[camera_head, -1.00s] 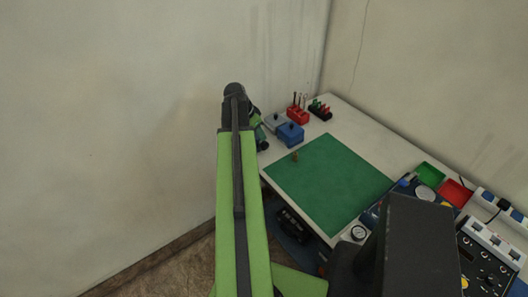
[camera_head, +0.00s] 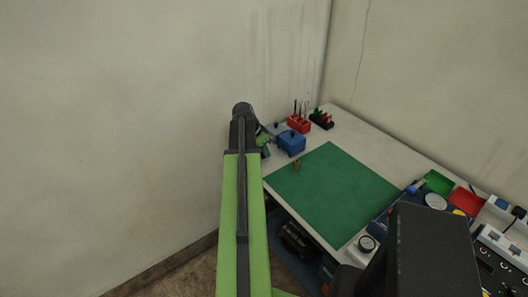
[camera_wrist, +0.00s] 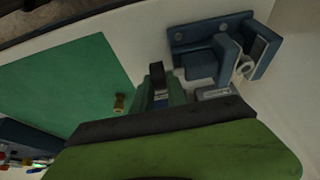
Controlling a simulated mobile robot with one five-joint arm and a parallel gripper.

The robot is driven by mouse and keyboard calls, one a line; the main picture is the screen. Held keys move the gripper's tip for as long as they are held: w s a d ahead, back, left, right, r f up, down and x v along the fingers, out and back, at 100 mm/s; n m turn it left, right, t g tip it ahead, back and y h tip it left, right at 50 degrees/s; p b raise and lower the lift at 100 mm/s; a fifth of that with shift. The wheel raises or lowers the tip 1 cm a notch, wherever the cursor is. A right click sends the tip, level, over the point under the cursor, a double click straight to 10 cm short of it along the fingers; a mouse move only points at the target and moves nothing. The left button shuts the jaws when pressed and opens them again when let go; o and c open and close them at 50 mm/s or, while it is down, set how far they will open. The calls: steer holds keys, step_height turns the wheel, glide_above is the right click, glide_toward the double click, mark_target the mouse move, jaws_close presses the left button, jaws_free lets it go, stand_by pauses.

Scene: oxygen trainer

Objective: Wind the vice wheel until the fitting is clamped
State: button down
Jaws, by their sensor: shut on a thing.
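The blue vice (camera_head: 291,143) stands at the left back of the bench. In the wrist view its blue jaws and bolted base (camera_wrist: 202,62) show at the upper right. A pale round piece (camera_wrist: 245,67) sits by the jaws; I cannot tell whether it is the fitting. My gripper (camera_wrist: 160,88) is low beside the vice, shut on a part that is mostly hidden and appears to be the vice wheel. In the head view my gripper (camera_head: 263,142) is partly behind my arm. A small brass piece (camera_head: 297,166) stands upright on the green mat.
The green mat (camera_head: 335,195) is otherwise clear. A red holder with tools (camera_head: 299,123) and a dark rack (camera_head: 321,119) stand behind the vice. Green and red trays (camera_head: 438,182), gauges and panels fill the right side. The wall is close on the left.

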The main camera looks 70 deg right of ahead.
stand_by(0.4)
steer(key=shift+s+d+r+t+y+p, duration=0.1)
steer(key=shift+d+t+y+p, duration=0.25)
steer(key=shift+y+p, duration=0.3)
steer(key=shift+s+d+f+t+y, duration=0.1)
steer(key=shift+f+t+y, duration=0.1)
steer(key=shift+t+y, duration=0.65)
steer(key=y, duration=0.1)
steer(key=t+y+b, duration=0.1)
steer(key=y, duration=0.1)
steer(key=shift+s+d+f, duration=0.15)
steer(key=shift+f, duration=0.15)
steer(key=shift+t+y+b, duration=0.7)
steer(key=shift+t+y, duration=0.1)
steer(key=shift+s, duration=0.1)
steer(key=c, duration=1.3)
jaws_free()
